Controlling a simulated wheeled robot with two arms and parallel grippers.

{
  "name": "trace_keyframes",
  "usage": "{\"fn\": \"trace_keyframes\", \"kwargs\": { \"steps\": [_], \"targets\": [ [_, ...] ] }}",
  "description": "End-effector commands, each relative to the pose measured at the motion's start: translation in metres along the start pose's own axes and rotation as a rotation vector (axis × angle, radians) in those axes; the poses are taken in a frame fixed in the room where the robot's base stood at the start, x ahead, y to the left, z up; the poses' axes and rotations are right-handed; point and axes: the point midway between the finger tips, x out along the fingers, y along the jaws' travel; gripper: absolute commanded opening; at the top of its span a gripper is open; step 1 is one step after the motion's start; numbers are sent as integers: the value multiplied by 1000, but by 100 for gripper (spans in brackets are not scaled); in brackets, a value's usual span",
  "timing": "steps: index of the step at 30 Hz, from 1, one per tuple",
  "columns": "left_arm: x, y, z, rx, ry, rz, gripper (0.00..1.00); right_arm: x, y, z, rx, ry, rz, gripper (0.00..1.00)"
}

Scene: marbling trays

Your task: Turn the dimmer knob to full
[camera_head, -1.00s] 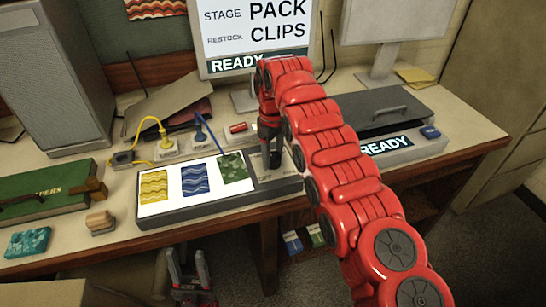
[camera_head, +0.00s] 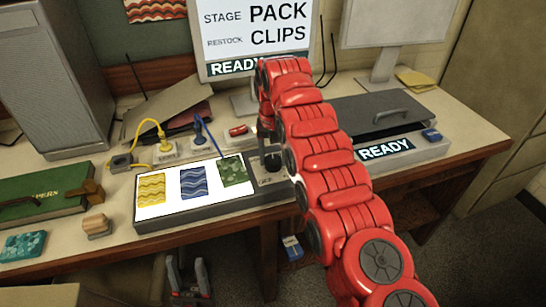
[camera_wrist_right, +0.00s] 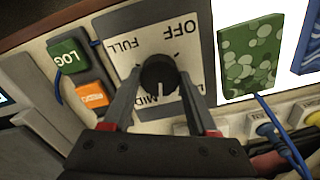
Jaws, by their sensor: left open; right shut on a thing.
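The dimmer knob (camera_wrist_right: 159,75) is black and round, on a pale panel (camera_wrist_right: 130,62) marked OFF, FULL and MID. Its white pointer line faces the MID mark in the right wrist view. My right gripper (camera_wrist_right: 160,85) is shut on the knob, one finger on each side. In the head view the knob (camera_head: 272,163) sits at the right end of the light box (camera_head: 165,220), under my right gripper (camera_head: 268,153), partly hidden. My left gripper (camera_head: 188,285) is open and empty, low in front of the desk edge.
Three patterned sheets lie on the lit box, the green one (camera_head: 233,170) nearest the knob. Yellow and blue cables (camera_head: 205,135) run behind. A grey lidded case (camera_head: 370,115) stands to the right.

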Motion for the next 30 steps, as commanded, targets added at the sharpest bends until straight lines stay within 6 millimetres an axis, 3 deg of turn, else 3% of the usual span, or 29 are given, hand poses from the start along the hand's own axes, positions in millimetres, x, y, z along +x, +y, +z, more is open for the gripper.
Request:
{"fn": "trace_keyframes", "kwargs": {
  "steps": [30],
  "targets": [
    [19,-1,-3,0,0,0,50,-2,0,-1,963,3,-2,3]
  ]
}}
